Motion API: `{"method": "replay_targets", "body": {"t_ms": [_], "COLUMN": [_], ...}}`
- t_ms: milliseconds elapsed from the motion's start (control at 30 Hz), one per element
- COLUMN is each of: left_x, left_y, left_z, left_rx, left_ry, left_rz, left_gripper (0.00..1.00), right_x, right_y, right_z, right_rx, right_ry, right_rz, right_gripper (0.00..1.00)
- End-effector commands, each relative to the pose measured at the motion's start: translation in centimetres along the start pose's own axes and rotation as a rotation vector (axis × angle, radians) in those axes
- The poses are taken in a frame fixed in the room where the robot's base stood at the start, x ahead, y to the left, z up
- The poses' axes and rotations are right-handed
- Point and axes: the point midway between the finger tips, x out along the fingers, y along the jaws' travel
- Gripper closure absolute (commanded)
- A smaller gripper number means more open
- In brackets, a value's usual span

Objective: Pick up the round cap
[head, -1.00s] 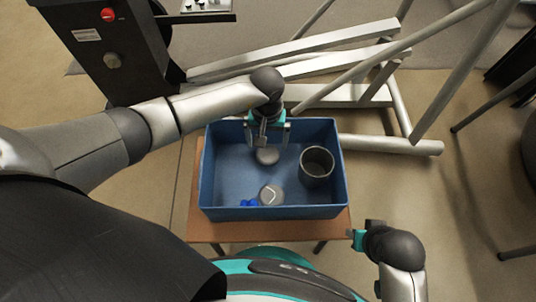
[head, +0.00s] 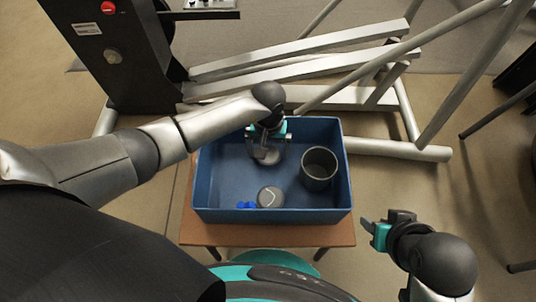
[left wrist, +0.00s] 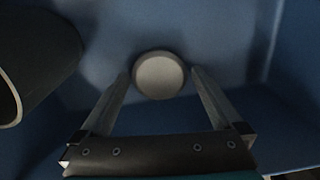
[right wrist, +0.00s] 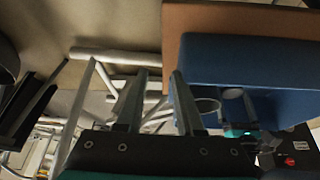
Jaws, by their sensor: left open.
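The round cap, a flat grey disc (head: 270,158), lies on the floor of the blue bin toward its far side. In the left wrist view the pale cap (left wrist: 160,76) sits between the fingertips of my left gripper (left wrist: 160,80). That gripper is open, with one finger to each side of the cap; I cannot tell whether they touch it. In the head view my left gripper (head: 267,148) comes down over the cap and partly hides it. My right gripper (head: 374,226) is outside the bin at the right, and its fingers are apart and empty in the right wrist view (right wrist: 161,74).
The blue bin (head: 346,190) stands on a brown table (head: 290,234). It also holds a dark open cylinder (head: 319,168) at right, a round grey piece (head: 270,197) with a pale mark, and small blue pieces (head: 245,205). A metal frame (head: 380,146) stands behind.

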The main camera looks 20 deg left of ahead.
Motion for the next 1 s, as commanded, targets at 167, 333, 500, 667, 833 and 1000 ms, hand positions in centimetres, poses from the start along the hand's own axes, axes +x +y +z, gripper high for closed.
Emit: {"method": "replay_targets", "body": {"t_ms": [167,333,500,667,833,1000], "left_x": [-0.03,-0.04,-0.05,-0.05,-0.06,-0.07], "left_y": [0.01,0.01,0.01,0.01,0.01,0.00], "left_z": [0.00,0.00,-0.01,-0.01,-0.02,-0.02], "left_rx": [0.000,0.000,0.000,0.000,0.000,0.000], "left_ry": [0.000,0.000,0.000,0.000,0.000,0.000], "left_rz": [0.000,0.000,0.000,0.000,0.000,0.000], "left_gripper": [0.00,0.18,0.37,0.55,0.69,0.69], "right_x": [-0.03,-0.02,-0.02,-0.02,-0.01,-0.01], "right_y": [0.01,0.02,0.03,0.03,0.03,0.03], "right_z": [0.01,0.01,0.00,0.00,0.00,0.00], "right_rx": [0.000,0.000,0.000,0.000,0.000,0.000], "right_ry": [-0.001,-0.001,0.000,0.000,0.000,0.000], "right_rz": [0.000,0.000,0.001,0.001,0.001,0.001], "right_gripper": [0.64,0.64,0.64,0.64,0.64,0.64]}}
